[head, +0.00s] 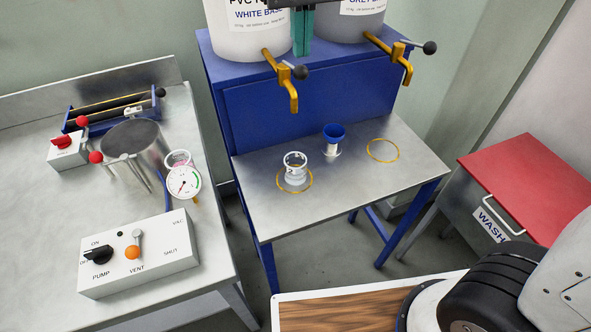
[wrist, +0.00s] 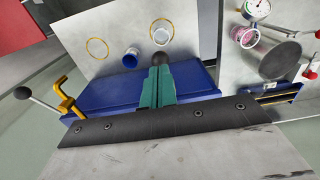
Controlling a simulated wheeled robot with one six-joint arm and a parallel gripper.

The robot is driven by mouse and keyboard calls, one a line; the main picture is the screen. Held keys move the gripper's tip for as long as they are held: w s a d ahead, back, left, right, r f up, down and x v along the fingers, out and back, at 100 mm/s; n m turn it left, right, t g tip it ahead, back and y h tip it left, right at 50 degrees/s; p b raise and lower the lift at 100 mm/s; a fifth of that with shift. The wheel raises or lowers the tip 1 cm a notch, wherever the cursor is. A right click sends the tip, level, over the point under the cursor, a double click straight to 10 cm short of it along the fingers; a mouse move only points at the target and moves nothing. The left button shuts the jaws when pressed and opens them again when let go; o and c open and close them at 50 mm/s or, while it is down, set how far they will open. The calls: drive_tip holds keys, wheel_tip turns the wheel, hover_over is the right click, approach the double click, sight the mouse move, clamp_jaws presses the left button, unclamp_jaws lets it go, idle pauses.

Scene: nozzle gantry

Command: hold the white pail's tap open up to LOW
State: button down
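The white pail (head: 248,38) stands on the blue stand in the head view. Its brass tap (head: 292,98) points down at the front, and its lever ends in a black ball knob (head: 300,72). My gripper (head: 302,52) points down with its green fingers together, tips just above the knob. In the wrist view the knob (wrist: 161,61) shows just past the tips of my gripper (wrist: 158,72); whether they touch is unclear. A clear cup (head: 295,160) stands in a yellow ring below the tap. I see no stream, and its marks are too small to read.
A grey pail with its own brass tap (head: 404,72) is at right. A blue-rimmed cup (head: 333,137) stands beside an empty yellow ring (head: 383,150) on the metal shelf. A bench with a pump box (head: 138,262) is at left, a red-topped wash unit (head: 535,175) at right.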

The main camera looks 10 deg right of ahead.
drive_tip(key=shift+f, duration=1.95)
idle(1.5)
drive_tip(key=shift+r, duration=2)
drive_tip(key=shift+r, duration=2.5)
